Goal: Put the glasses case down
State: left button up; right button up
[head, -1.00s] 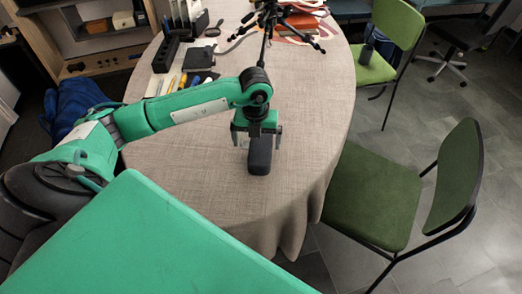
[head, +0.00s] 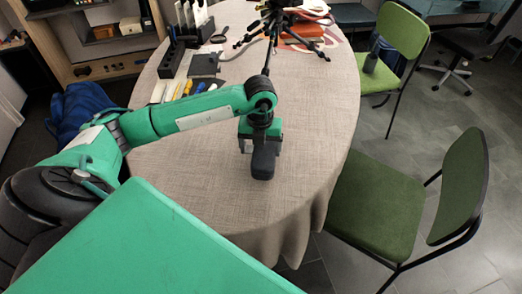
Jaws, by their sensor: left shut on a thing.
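The glasses case (head: 264,163) is a dark, rounded, oblong case. It is over the bare cloth of the table (head: 200,212), toward the near side. My left gripper (head: 260,148) comes down from above and is shut on the case. The gripper's body hides the far part of the case. I cannot tell whether the case touches the cloth or hangs just above it. My right gripper is not in view.
A black tripod (head: 275,30) stands at the table's back. A black organizer (head: 172,58), a dark box (head: 205,64) and several tools lie at the back left. Green chairs (head: 378,205) stand to the right. The cloth around the case is clear.

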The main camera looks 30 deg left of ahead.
pick_arm(q)
jog(key=shift+r, duration=9.45)
jog(key=s+d+f+n+p, duration=0.1)
jog(key=d+n+p, duration=0.4)
jog(key=n, duration=1)
jog(key=s+d+f+n+p, duration=0.2)
jog(key=s+d+n+p, duration=0.2)
jog(key=n, duration=1.1)
jog(key=d+p, duration=0.1)
jog(key=p, duration=0.2)
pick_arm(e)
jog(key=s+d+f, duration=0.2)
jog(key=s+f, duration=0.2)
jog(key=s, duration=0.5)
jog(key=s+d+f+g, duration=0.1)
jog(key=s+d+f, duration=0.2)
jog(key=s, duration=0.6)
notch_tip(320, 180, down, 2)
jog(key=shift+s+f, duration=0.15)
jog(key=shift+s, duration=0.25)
